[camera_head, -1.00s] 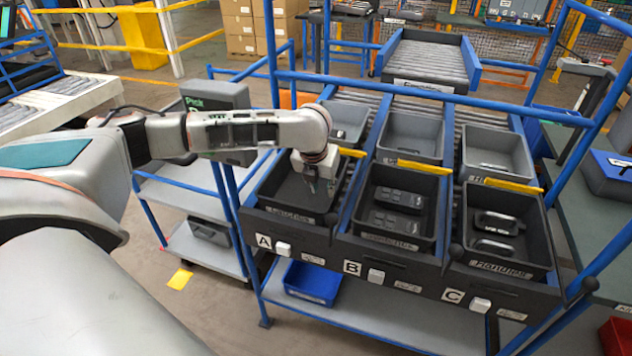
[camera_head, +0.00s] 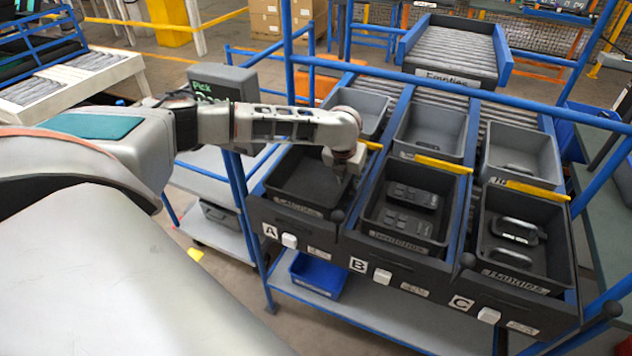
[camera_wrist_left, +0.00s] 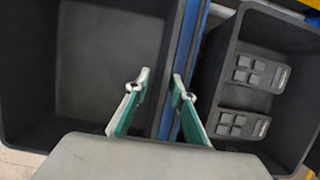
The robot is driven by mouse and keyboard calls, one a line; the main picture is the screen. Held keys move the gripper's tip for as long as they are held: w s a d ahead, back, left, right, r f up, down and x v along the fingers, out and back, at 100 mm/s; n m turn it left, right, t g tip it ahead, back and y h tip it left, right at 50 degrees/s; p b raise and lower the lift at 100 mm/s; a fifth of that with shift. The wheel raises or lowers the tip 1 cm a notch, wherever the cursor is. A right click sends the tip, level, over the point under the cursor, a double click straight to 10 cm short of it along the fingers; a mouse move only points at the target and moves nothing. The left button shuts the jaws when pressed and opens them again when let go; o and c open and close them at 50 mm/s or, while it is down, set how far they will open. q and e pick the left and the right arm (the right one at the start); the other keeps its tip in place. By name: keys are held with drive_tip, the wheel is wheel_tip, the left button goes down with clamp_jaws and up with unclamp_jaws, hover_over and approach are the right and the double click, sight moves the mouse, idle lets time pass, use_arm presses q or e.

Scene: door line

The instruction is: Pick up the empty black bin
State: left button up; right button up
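The empty black bin (camera_head: 300,179) sits in lane A of the rack, its inside bare. It fills the left of the left wrist view (camera_wrist_left: 105,60). My left gripper (camera_head: 343,190) points down at the bin's right side wall. In the left wrist view its two fingers (camera_wrist_left: 160,88) are apart, with the bin's right wall and a blue rail showing between them. Nothing is held. I cannot tell whether the fingers touch the wall or are above it. My right gripper is not in view.
Lane B's black bin (camera_head: 442,228) holds dark keypad parts and lane C's bin (camera_head: 550,270) holds handles. Grey bins stand behind them, with yellow bars between. Blue rack posts and a blue crossbar (camera_head: 420,88) stand close to my arm. A blue bin (camera_head: 318,276) is below.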

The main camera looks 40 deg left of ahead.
use_arm(q)
drive_tip(key=shift+w+f, duration=0.15)
drive_tip(key=shift+f, duration=0.15)
clamp_jaws()
drive_tip(key=shift+r, duration=0.1)
